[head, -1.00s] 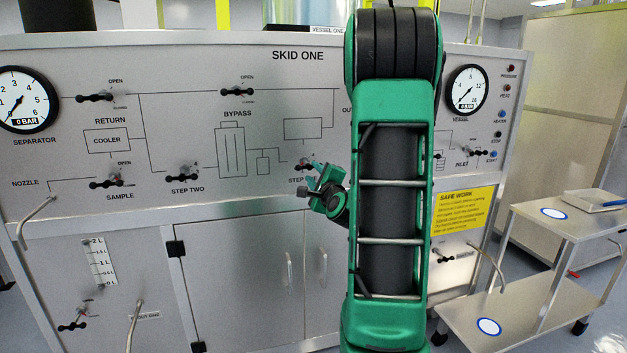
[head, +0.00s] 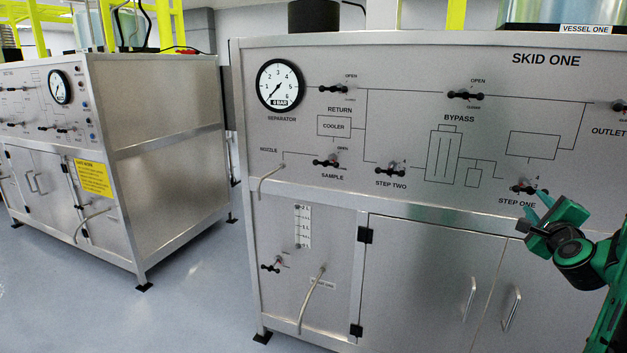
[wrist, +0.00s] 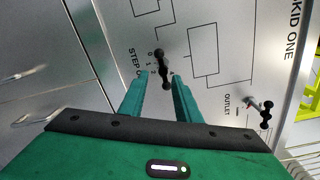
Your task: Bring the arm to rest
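My gripper (head: 537,210) is at the right of the head view, in front of the skid panel and just below the STEP ONE valve (head: 528,188). In the wrist view my gripper (wrist: 160,80) has its two green fingers apart with a gap between them. The black handle of the STEP ONE valve (wrist: 162,68) shows at that gap, just beyond or between the fingertips; I cannot tell if they touch it. Nothing is clearly held. My green arm enters from the right edge of the head view, and most of it is out of frame.
SKID ONE's panel (head: 420,60) carries the BYPASS valve (head: 465,95), STEP TWO valve (head: 391,169) and SAMPLE valve (head: 325,162). The separator gauge (head: 280,85) reads 0 BAR. A bent nozzle pipe (head: 268,178) sticks out. A second skid (head: 165,150) stands left, with open floor (head: 195,270) between.

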